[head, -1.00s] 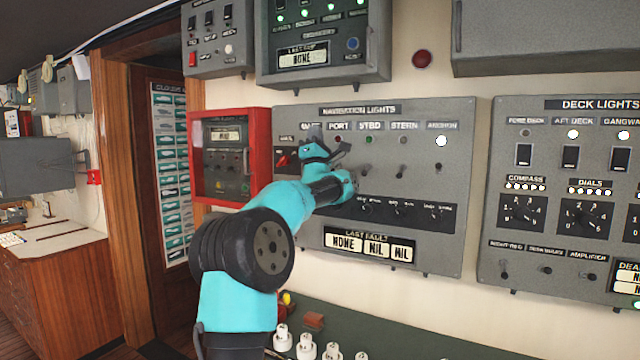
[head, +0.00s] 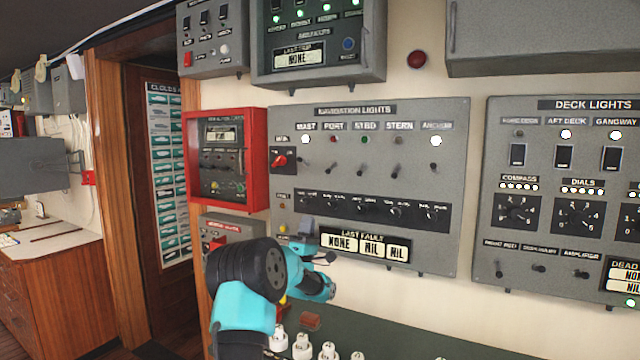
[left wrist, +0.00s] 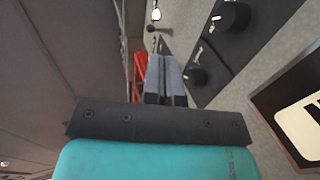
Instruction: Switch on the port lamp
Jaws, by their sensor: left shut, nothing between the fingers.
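The grey NAVIGATION LIGHTS panel (head: 290,115) is on the wall at the middle of the head view. Its PORT column has a dark reddish lamp (head: 334,140), which looks unlit, above a small toggle switch (head: 332,167). My left gripper (head: 305,230) is shut and empty, low in front of the panel's bottom left part, below the PORT switch and apart from it. The shut fingers also show in the left wrist view (left wrist: 168,75), near the panel's black knobs (left wrist: 196,75). The arm hides part of the panel's lower edge. My right gripper is not in view.
The MAST lamp (head: 306,140) and ANCHOR lamp (head: 436,140) glow white. Other toggles flank the PORT switch, with a row of knobs (head: 360,205) below. A red box (head: 190,160) adjoins on the left, the DECK LIGHTS panel (head: 560,225) on the right.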

